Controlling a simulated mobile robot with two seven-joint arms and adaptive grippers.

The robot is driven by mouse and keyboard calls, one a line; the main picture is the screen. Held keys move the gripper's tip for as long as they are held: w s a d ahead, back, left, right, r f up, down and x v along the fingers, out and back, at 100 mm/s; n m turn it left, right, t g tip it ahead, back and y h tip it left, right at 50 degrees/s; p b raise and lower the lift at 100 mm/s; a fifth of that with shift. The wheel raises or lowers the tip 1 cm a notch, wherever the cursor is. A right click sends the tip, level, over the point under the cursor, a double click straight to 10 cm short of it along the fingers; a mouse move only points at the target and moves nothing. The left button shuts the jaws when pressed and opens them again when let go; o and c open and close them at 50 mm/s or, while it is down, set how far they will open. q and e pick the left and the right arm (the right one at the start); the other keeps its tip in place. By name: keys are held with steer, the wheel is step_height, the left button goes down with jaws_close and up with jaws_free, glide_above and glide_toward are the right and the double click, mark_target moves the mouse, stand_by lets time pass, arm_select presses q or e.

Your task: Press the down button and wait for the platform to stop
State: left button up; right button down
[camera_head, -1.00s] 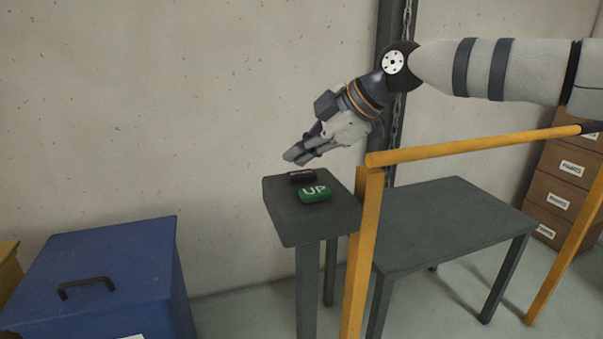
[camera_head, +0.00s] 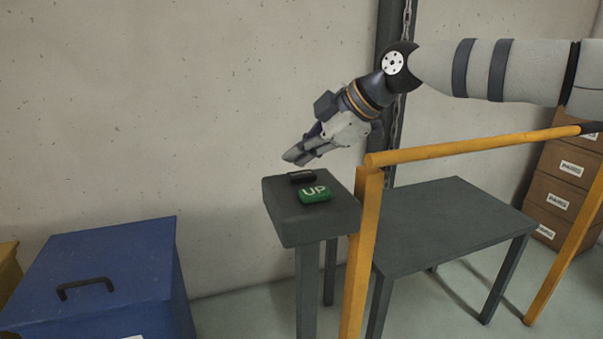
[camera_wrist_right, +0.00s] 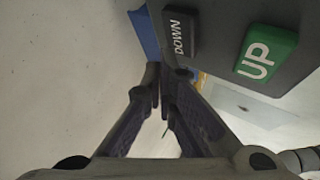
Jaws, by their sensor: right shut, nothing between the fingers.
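The black down button (camera_head: 301,176) sits on top of a dark grey pedestal (camera_head: 320,226), just behind the green UP button (camera_head: 314,194). My right gripper (camera_head: 289,159) is shut and empty, with its fingertips slightly above and behind the black button, apart from it. In the right wrist view the black button, marked DOWN (camera_wrist_right: 181,36), lies beyond the closed fingertips (camera_wrist_right: 160,72), and the green button (camera_wrist_right: 265,54) is to its right. My left gripper is not in view. No platform can be made out for certain.
A yellow rail (camera_head: 470,147) and post (camera_head: 361,255) stand right beside the pedestal, under my right forearm. A grey table (camera_head: 455,220) is behind the rail. A blue box (camera_head: 100,270) with a black handle is at the left. Brown boxes (camera_head: 563,190) are stacked at the far right.

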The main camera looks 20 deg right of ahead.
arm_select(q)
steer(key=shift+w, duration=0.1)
arm_select(e)
steer(key=shift+f, duration=0.15)
steer(key=shift+f, duration=0.25)
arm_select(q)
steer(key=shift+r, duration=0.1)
